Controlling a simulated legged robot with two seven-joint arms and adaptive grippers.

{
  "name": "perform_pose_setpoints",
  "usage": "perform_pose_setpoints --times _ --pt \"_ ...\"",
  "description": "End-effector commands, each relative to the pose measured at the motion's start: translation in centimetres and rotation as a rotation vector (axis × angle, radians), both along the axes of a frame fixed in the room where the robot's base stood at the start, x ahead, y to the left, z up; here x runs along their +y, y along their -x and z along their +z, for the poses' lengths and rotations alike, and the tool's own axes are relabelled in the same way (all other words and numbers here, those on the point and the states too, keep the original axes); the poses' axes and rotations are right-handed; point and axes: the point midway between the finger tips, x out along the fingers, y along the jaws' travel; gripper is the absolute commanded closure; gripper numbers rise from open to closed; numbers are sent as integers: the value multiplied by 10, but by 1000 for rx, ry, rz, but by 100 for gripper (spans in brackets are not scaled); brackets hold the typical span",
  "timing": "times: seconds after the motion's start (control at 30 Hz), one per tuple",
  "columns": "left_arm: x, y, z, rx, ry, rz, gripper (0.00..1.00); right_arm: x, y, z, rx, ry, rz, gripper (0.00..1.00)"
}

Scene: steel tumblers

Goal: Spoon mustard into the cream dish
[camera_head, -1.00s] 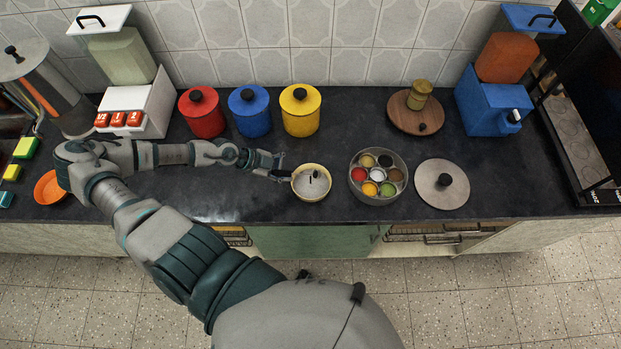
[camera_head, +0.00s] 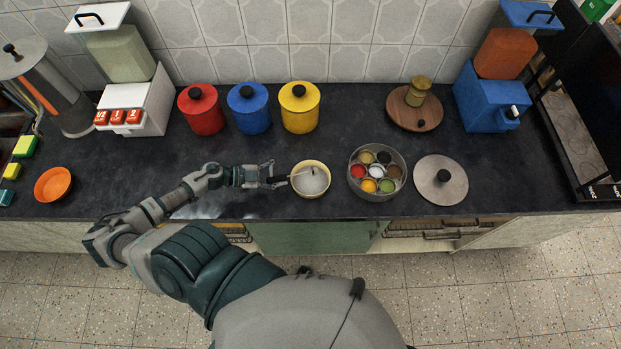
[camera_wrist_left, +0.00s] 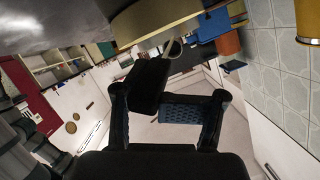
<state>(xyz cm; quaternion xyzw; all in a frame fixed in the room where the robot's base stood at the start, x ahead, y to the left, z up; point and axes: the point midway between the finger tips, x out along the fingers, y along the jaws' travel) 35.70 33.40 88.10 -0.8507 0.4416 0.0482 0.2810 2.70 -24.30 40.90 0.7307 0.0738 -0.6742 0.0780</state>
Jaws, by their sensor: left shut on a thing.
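The cream dish (camera_head: 325,191), pale grey inside, stands near the counter's front edge. My left gripper (camera_head: 277,177) is just left of it, shut on a thin thing that reaches over the dish, seemingly a spoon (camera_head: 299,174). In the left wrist view my gripper (camera_wrist_left: 172,100) shows a black and a blue pad, with a small ring-like end (camera_wrist_left: 172,48) beyond them. The round steel spice tin (camera_head: 352,186) to the right holds several small bowls of coloured spices. I cannot tell which one is mustard. My right gripper is not in view.
A steel lid (camera_head: 456,187) lies right of the spice tin. Red (camera_head: 201,112), blue (camera_head: 248,110) and yellow (camera_head: 299,110) canisters stand behind. An orange bowl (camera_head: 53,184) is far left. The counter between that bowl and my arm is clear.

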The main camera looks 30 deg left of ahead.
Motion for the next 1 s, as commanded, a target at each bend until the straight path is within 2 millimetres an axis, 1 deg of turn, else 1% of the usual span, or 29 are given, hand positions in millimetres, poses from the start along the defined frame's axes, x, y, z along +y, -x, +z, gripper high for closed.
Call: perform_pose_setpoints --times 0.03,0.07,0.13,0.4,0.5,0.63,1.0 --pt "1 1 -6 -14 16 4 100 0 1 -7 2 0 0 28" --pt "1 1 -6 -25 24 4 100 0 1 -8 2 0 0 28" --pt "1 1 4 -49 46 2 100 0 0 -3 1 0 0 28" --pt "3 3 25 -146 129 3 100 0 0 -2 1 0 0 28" --pt "3 2 27 -211 186 5 100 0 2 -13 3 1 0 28" --pt "2 2 34 -285 249 4 100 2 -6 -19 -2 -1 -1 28" --pt "1 0 43 -353 310 2 100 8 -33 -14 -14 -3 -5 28"
